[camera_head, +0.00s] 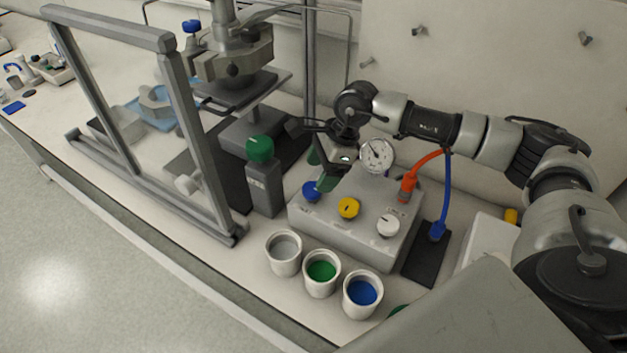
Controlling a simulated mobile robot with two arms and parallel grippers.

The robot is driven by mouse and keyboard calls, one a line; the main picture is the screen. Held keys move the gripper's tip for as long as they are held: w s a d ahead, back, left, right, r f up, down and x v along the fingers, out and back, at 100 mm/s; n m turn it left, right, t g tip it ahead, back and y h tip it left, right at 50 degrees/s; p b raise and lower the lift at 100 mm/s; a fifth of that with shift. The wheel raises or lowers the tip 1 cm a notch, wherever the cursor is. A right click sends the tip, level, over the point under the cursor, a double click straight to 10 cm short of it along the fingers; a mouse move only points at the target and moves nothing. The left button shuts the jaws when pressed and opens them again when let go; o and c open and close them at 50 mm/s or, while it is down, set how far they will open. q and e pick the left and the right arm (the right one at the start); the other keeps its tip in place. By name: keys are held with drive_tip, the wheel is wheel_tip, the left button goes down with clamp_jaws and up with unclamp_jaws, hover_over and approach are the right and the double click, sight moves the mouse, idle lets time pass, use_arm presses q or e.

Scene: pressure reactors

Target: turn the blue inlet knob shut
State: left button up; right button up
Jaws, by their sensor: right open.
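The blue inlet knob (311,191) sits at the left end of the grey control box (343,228), beside a yellow knob (348,208) and a white knob (388,225). My right gripper (321,171) is open, with its fingers pointing down just above and behind the blue knob. One fingertip overlaps the knob's edge in the picture, and I cannot tell whether it touches. Part of the knob is hidden by that finger. My left gripper is not in view.
A pressure gauge (377,155) stands on the box behind the knobs. A green-topped bottle (262,178) stands close to its left. Several cups, one with blue content (361,292), stand in front. A framed clear shield (196,145) and reactor stand (250,130) are left.

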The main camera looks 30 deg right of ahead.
sight(312, 187)
drive_tip(key=shift+p+x, duration=0.35)
drive_tip(key=shift+x, duration=2.2)
drive_tip(key=shift+d+f, duration=0.1)
drive_tip(key=shift+d, duration=0.05)
drive_tip(key=c, duration=0.9)
